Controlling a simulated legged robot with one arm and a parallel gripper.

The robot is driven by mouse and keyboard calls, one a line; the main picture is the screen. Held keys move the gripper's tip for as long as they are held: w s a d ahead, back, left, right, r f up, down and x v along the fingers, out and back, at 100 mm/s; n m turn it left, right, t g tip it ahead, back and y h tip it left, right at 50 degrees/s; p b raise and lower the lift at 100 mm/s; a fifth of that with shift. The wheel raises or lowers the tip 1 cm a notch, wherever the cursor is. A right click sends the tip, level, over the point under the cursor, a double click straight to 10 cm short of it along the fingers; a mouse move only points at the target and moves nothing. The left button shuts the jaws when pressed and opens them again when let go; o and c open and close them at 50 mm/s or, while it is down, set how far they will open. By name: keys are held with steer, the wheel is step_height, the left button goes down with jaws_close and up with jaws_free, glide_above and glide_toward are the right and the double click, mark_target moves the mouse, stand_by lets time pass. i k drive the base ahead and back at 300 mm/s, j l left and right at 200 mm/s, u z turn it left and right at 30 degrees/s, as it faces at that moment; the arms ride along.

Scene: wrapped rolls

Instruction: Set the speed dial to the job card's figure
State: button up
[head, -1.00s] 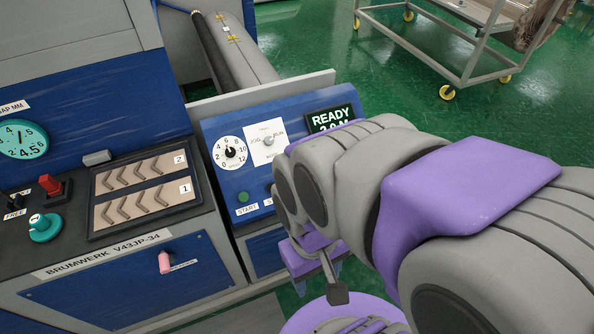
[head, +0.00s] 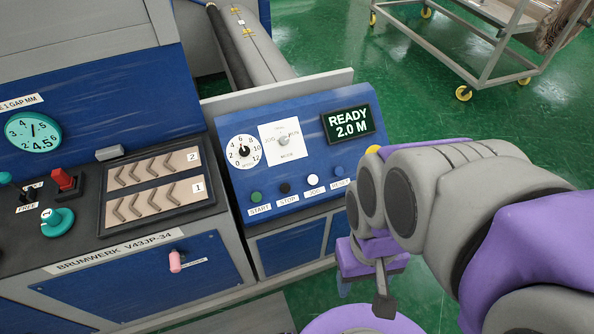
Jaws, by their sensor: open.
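The speed dial (head: 243,152) is a white round face with a black knob, on the blue control panel in the head view. Its numbers run up to 12; the pointer seems to stand near 6, but it is too small to be sure. No job card is in view. My gripper (head: 366,290) is open and empty, at the lower right of the panel and apart from it. My arm covers part of it.
The display (head: 348,124) reads READY 2.0 M. A mode switch (head: 284,141) sits right of the dial. START, STOP, JOG and RESET buttons (head: 285,188) line the panel's lower part. A cart (head: 490,55) stands behind on the green floor.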

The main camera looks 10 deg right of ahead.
mark_target(244, 151)
steer(key=u, duration=0.4)
steer(key=j+u, duration=0.35)
steer(key=i+j+u, duration=0.1)
steer(key=j+u, duration=0.25)
steer(key=j, duration=0.15)
steer(key=i+j+u, duration=0.15)
steer(key=j+u, duration=0.2)
steer(key=i+j+u, duration=0.2)
steer(key=j+u, duration=0.15)
steer(key=i+j, duration=0.25)
steer(key=j, duration=0.15)
steer(key=i+j, duration=0.2)
steer(key=j, duration=0.25)
steer(key=i+j+u, duration=0.1)
steer(key=i+j, duration=0.15)
steer(key=j, duration=0.15)
steer(key=i+j, duration=0.25)
steer(key=j, duration=0.15)
steer(key=z, duration=3.2)
